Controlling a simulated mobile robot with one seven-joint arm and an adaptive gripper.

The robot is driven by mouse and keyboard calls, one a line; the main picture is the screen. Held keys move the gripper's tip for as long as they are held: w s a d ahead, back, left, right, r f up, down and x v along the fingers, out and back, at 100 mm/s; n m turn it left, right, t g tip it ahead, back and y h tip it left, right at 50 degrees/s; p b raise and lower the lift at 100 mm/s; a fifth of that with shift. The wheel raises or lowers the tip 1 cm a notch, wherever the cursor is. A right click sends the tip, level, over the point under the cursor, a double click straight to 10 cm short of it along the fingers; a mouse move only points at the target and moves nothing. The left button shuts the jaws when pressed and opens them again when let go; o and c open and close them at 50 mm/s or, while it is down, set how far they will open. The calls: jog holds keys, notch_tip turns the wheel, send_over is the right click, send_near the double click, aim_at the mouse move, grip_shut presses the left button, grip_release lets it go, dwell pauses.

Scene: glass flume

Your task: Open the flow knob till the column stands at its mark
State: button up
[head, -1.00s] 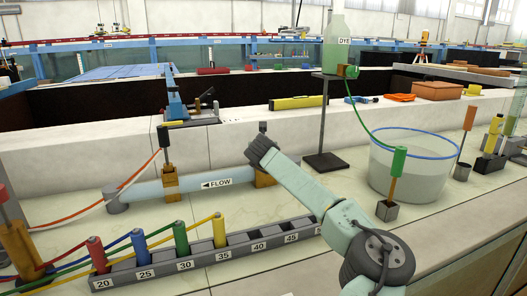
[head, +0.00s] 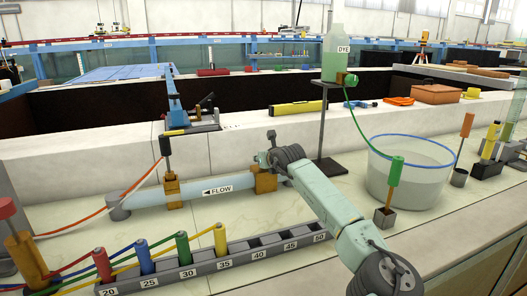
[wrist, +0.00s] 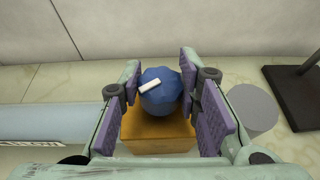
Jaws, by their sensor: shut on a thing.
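In the wrist view a faceted blue knob (wrist: 162,98) with a short white bar on its top sits over an orange-brown block (wrist: 155,140) on the pipe. My gripper (wrist: 162,92) is shut on the knob, its purple pads on either side. The white bar lies slightly tilted. In the head view my gripper (head: 268,158) is down over the right-hand block (head: 265,183) and hides the knob. The pale blue pipe (head: 190,193) carries a FLOW label with an arrow to the left. I cannot make out a column or its mark.
A grey numbered rack (head: 235,260) holds several coloured tubes in front of the pipe. A dye bottle (head: 340,52) on a stand and a water tub (head: 405,180) are to the right. A black-topped post (head: 166,150) with a red hose is to the left.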

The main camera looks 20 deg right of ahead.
jog(key=shift+n+y+p, duration=0.4)
jog(key=shift+y+p, duration=0.1)
jog(key=shift+p, duration=0.05)
jog(key=o, duration=1.1)
jog(key=shift+o, duration=0.2)
jog(key=v, duration=1.2)
